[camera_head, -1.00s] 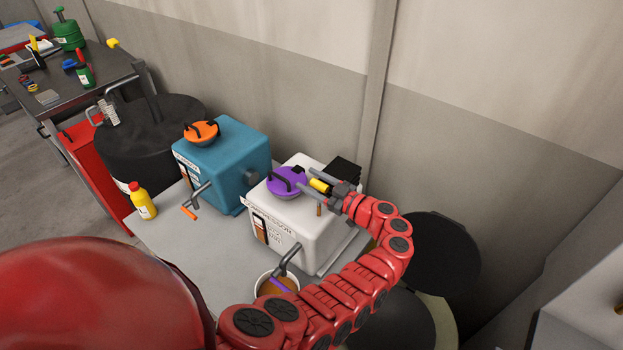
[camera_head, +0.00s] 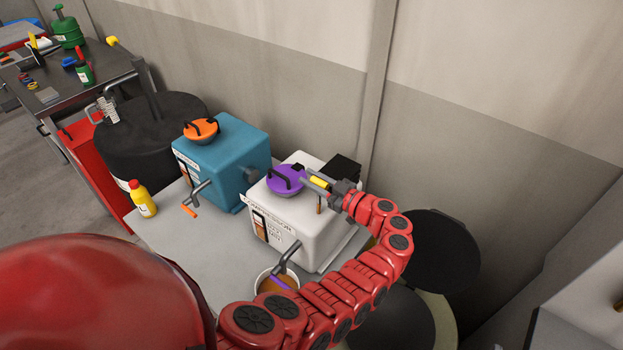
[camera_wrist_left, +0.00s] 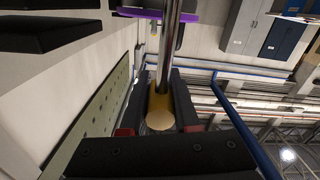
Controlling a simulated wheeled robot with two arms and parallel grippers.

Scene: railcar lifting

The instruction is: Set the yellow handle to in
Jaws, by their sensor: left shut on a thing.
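My left gripper (camera_head: 321,182) is shut on the yellow handle. In the left wrist view, the yellow handle (camera_wrist_left: 160,110) sits between the two dark fingers, its round end toward the camera and its shiny rod running away. The fingers hide part of the handle in the head view. My right gripper is not in view.
A teal box (camera_head: 222,160) with an orange lid stands left of the compressor. A bucket (camera_head: 277,285) is under the compressor's spout. A yellow bottle (camera_head: 143,199) stands at the table's left edge. A black drum (camera_head: 150,135) is behind. The wall is close behind the gripper.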

